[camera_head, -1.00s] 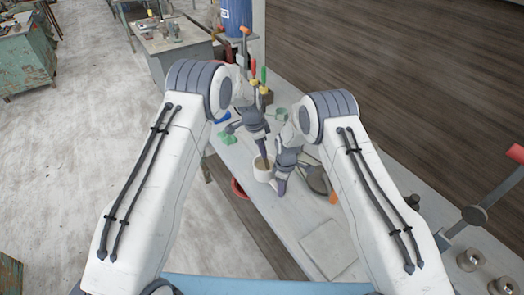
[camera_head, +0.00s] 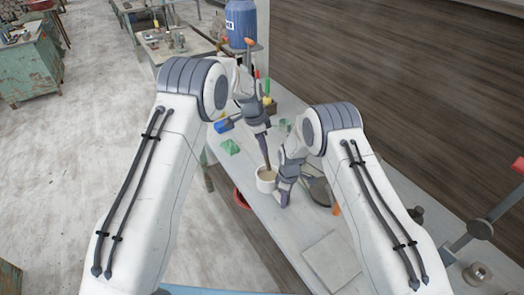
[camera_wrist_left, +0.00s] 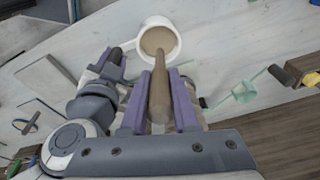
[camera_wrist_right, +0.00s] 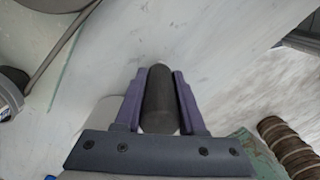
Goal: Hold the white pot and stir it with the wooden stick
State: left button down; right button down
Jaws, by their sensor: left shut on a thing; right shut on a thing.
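The white pot (camera_head: 265,186) is near the front edge of the grey table, with a light brown filling; it also shows in the left wrist view (camera_wrist_left: 172,32). My left gripper (camera_head: 265,140) is above the pot, shut on the wooden stick (camera_head: 266,160). In the left wrist view, the stick (camera_wrist_left: 160,90) lies between the fingers (camera_wrist_left: 160,98) and its far end reaches the pot's opening. My right gripper (camera_head: 282,196) is beside the pot on its right. In the right wrist view, its fingers (camera_wrist_right: 158,95) are shut on a dark round handle (camera_wrist_right: 160,100), seemingly the pot's.
A grey square slab (camera_head: 332,260) lies on the table nearer me. A dark round pan-like thing (camera_head: 320,190) is right of my right gripper. A green piece (camera_head: 230,146) and a blue thing (camera_head: 224,125) lie behind. A red bowl (camera_head: 242,198) is below the table edge.

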pick_arm(q)
jog(key=shift+r, duration=2.55)
pick_arm(e)
jog(key=shift+c, duration=2.1)
grip_release()
jog(key=shift+r, duration=0.15)
notch_tip(320, 180, up, 12)
jog(key=shift+f, duration=0.1)
